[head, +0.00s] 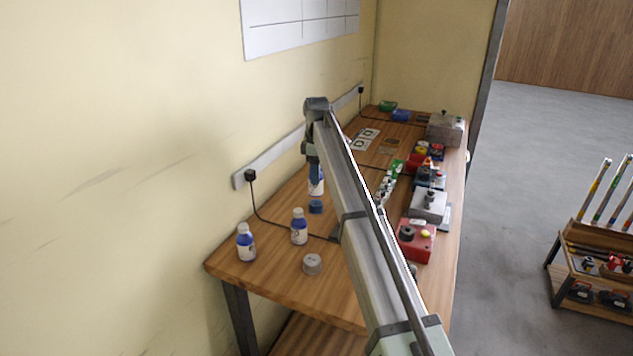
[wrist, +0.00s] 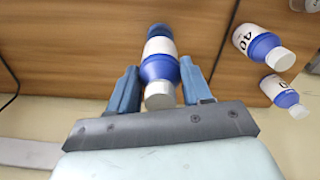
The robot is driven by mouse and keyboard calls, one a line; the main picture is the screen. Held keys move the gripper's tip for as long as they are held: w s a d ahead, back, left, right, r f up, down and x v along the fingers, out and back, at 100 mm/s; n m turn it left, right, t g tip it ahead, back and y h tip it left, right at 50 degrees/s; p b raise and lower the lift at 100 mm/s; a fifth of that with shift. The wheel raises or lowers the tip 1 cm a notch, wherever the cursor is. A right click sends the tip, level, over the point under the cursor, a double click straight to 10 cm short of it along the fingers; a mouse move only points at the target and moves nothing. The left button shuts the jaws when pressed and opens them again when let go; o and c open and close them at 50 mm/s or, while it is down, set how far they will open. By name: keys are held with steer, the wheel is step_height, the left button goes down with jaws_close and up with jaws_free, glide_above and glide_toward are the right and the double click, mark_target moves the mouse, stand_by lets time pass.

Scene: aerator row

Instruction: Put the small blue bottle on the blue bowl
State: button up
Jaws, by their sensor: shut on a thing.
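My gripper (head: 315,168) points down over the wooden bench, and its blue fingers show in the wrist view (wrist: 160,88). It is shut on a small blue bottle (head: 316,187) with a white label and pale cap. In the wrist view the bottle (wrist: 159,70) sits upright between the fingers, cap toward me. A short blue round piece (head: 316,207) is just below the bottle; I cannot tell whether they touch. It shows past the bottle's base in the wrist view (wrist: 159,31). The blue bowl (head: 401,115) appears at the bench's far end, beside a green one.
Two similar bottles (head: 246,242) (head: 299,226) stand at the near left. A grey round piece (head: 312,264) is by the front edge. Red and grey boxes (head: 416,240) line the right side. A power strip and cables run along the wall.

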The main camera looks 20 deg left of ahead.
steer(key=shift+f, duration=1.6)
steer(key=shift+f, duration=0.1)
steer(key=o, duration=1.1)
step_height(320, 180, up, 12)
steer(key=shift+r, duration=0.15)
